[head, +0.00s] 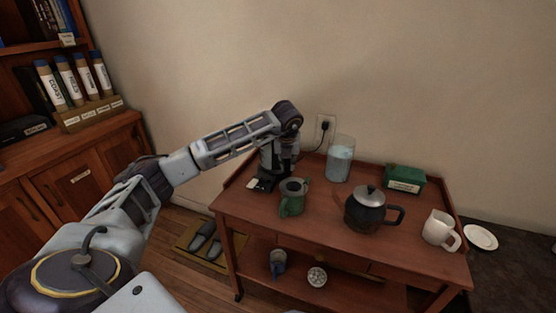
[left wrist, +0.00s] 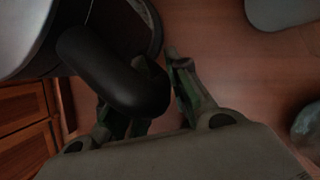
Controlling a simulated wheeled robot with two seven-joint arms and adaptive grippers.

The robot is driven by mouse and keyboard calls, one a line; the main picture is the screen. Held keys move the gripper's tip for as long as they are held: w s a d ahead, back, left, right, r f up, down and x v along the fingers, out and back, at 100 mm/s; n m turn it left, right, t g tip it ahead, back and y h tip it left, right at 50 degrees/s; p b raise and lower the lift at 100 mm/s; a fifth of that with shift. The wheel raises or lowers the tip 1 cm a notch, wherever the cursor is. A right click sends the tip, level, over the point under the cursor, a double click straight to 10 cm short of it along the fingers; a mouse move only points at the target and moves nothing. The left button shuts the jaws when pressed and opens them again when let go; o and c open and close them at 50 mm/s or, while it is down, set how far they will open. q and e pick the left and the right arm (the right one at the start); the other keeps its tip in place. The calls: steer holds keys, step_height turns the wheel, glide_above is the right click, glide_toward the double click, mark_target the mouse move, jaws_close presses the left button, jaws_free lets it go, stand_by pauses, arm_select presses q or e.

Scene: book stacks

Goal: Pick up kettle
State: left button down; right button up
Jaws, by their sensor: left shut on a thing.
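In the left wrist view the kettle shows as a pale rounded body (left wrist: 22,35) with a thick black handle (left wrist: 120,75). My left gripper (left wrist: 142,88) is shut on this handle, one finger on each side. In the head view my left gripper (head: 285,150) points down over the left end of the wooden cart (head: 330,228). The kettle there is mostly hidden by my gripper and hard to tell apart from it. Whether it touches the cart top I cannot tell. My right gripper is out of view.
A green pot (head: 292,198) stands close in front of my gripper. A glass jar (head: 340,160), a dark teapot (head: 366,211), a green box (head: 405,178) and a white mug (head: 437,228) stand further right. A black cord (head: 313,143) runs to a wall outlet (head: 326,124).

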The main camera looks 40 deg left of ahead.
arm_select(q)
steer(key=shift+r, duration=0.35)
steer(key=shift+r+p, duration=0.3)
steer(key=shift+r, duration=1.15)
steer(key=shift+r+p, duration=0.4)
steer(key=shift+r, duration=1.85)
steer(key=shift+r+p, duration=0.3)
steer(key=shift+r, duration=0.75)
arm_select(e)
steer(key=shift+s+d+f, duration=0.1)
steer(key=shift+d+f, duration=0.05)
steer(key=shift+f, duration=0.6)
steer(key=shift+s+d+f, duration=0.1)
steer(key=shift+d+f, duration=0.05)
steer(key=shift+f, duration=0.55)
arm_select(q)
steer(key=shift+s, duration=0.1)
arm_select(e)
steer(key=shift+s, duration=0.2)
